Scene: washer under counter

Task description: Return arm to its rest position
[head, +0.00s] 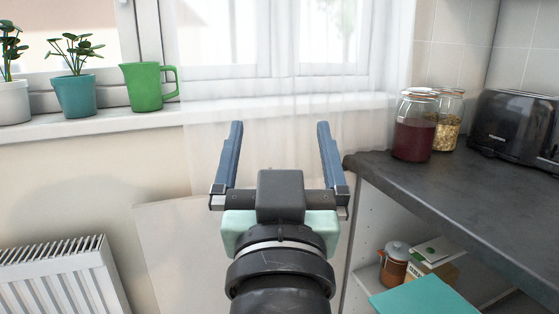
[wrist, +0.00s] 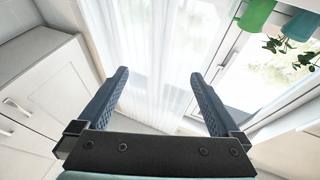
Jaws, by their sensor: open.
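My gripper (head: 280,158) stands in the middle of the head view, its two blue fingers wide apart and pointing up and away toward the curtained window. Nothing is between the fingers. In the wrist view my gripper (wrist: 160,88) is also open and empty, with the white curtain (wrist: 160,45) beyond it. The gripper appears clear of the counter and the sill.
A dark counter (head: 470,200) on the right holds a jar of red contents (head: 414,130), a second jar (head: 448,122) and a toaster (head: 515,128). Open shelves lie below. A green jug (head: 147,88) and potted plants stand on the sill (head: 100,124). A radiator (head: 62,275) is lower left.

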